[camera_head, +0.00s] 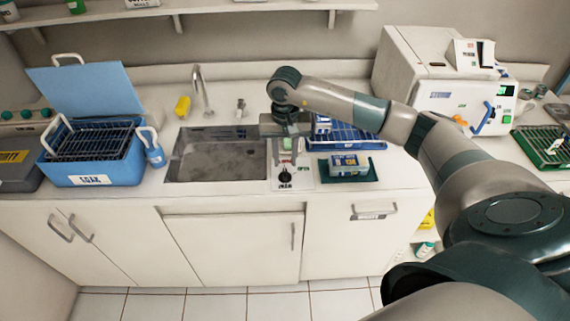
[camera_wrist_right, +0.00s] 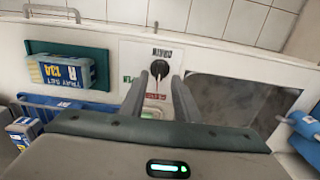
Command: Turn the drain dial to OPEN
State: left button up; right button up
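The drain dial (camera_head: 285,178) is a small black knob on a white panel (camera_head: 305,180) right of the sink. In the right wrist view the dial (camera_wrist_right: 159,69) shows between and beyond the fingertips, with a red label and a green label beside it. Its pale pointer mark seems to face the red label; the lettering is too small to read surely. My right gripper (camera_head: 286,160) hangs fingers down over the panel, just behind the dial. In the wrist view the right gripper (camera_wrist_right: 161,77) has its fingers apart, with nothing held. My left gripper is out of view.
The sink (camera_head: 215,172) lies left of the panel. A small labelled box (camera_head: 348,165) on a green mat (camera_head: 370,172) and a blue rack (camera_head: 350,138) stand close on the right. A blue tub (camera_head: 95,175) is far left; a white machine (camera_head: 455,90) is at right.

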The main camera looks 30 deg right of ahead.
aim_at(285, 173)
jog(key=shift+f+p, duration=0.8)
jog(key=shift+f, duration=1.8)
grip_shut()
